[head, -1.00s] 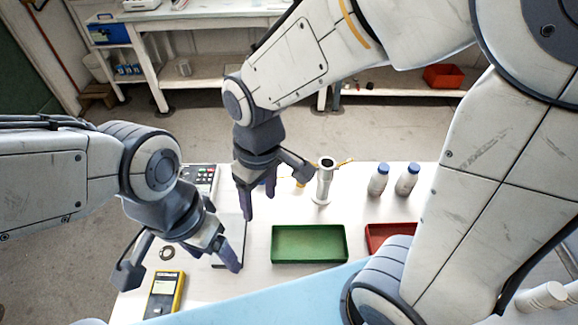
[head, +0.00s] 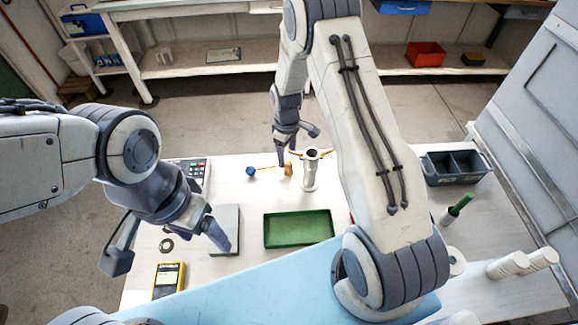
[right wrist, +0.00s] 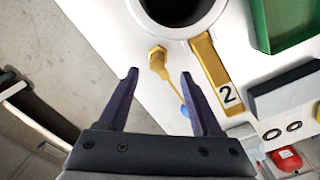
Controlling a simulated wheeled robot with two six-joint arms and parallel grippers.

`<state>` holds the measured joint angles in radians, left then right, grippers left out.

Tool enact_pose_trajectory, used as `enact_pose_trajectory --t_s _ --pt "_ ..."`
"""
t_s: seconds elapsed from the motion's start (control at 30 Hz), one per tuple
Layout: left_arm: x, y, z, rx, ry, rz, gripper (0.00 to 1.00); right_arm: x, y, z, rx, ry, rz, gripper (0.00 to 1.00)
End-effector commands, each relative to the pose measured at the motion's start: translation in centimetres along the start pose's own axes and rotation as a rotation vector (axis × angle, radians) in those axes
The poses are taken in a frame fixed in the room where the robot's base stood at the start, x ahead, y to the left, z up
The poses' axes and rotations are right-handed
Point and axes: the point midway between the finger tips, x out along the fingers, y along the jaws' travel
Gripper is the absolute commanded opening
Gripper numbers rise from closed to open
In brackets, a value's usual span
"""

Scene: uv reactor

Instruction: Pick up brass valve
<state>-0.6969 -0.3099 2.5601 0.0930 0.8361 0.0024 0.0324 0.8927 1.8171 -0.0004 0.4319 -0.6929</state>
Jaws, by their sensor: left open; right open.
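The brass valve (head: 288,169) stands on the white table just left of the metal cylinder, with a thin yellow rod running left towards a blue round end (head: 250,173). In the right wrist view the brass valve (right wrist: 157,60) has a hexagonal top and lies just beyond my fingertips, between their lines. My right gripper (head: 282,158) is open and empty, above and close to the valve; its fingers (right wrist: 158,75) are spread in the right wrist view. My left gripper (head: 222,242) is over the grey plate at the left, open, its fingers overlapping in view.
The metal cylinder (head: 311,175) with brass side arms stands close right of the valve. A green tray (head: 298,245) lies in front. A dark divided bin (head: 455,182) is right. My right arm hides part of the table.

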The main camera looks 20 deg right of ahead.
Motion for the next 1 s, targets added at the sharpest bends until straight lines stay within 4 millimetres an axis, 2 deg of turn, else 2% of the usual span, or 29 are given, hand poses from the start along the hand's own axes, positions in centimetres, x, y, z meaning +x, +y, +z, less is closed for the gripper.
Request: enact_pose_trajectory --t_s 0.17,0.33,0.5,0.77,0.8,0.97,1.0 --pt "-1.0 0.1 -0.1 0.002 0.0 0.0 0.75 1.0 0.1 0.1 0.001 -0.002 -0.002 0.66" --pt "-2.6 0.2 -0.1 0.004 0.0 0.0 0.75 3.1 0.4 0.3 0.001 -0.003 -0.003 0.66" --pt "-2.9 0.2 -0.2 0.005 0.0 0.0 0.75 5.0 0.4 0.2 0.0 -0.001 -0.001 0.66" --pt "-2.9 0.2 -0.1 0.005 0.0 0.0 0.75 5.4 0.5 0.2 0.001 0.001 0.001 0.66" --pt "-2.9 0.2 -0.1 0.005 0.0 0.0 0.75 5.4 0.4 0.2 0.001 0.001 0.0 0.62" --pt "-2.9 0.2 -0.1 0.005 0.0 0.0 0.75 5.4 0.4 0.2 0.001 0.0 0.0 0.01" --pt "-2.9 0.2 -0.1 0.005 0.0 0.0 0.75 5.4 0.4 0.2 0.001 0.0 0.0 0.0"
